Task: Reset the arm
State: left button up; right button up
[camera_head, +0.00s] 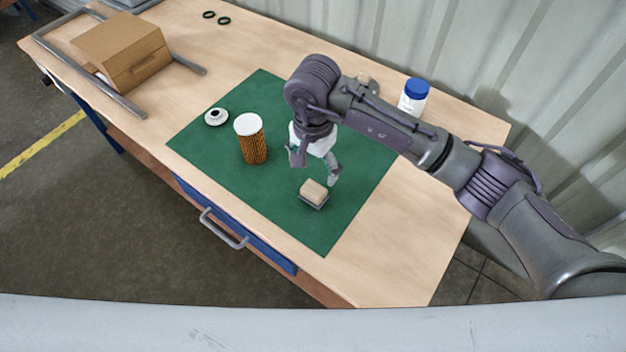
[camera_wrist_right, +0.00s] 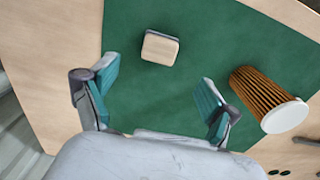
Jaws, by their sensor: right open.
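My right gripper (camera_head: 316,165) is open and empty above the green mat (camera_head: 281,217). Its two spread fingers (camera_wrist_right: 155,95) also show in the right wrist view. A wooden-topped block (camera_head: 314,192) with a dark base lies on the mat just beyond the fingertips; the block (camera_wrist_right: 160,47) lies apart from the fingers in the wrist view. An orange pleated filter cartridge (camera_head: 254,148) with a white cap stands upright on the mat, left of the gripper. The cartridge (camera_wrist_right: 259,91) also shows right of the fingers in the wrist view. My left gripper is not in view.
A small white round part (camera_head: 216,117) lies on the mat's left side. A white bottle with a blue cap (camera_head: 414,94) stands behind my right arm. A cardboard box (camera_head: 122,52) and a grey frame occupy the table's far left. Two dark rings (camera_head: 216,17) lie at the back.

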jog(key=shift+r, duration=0.85)
jog(key=shift+r, duration=0.1)
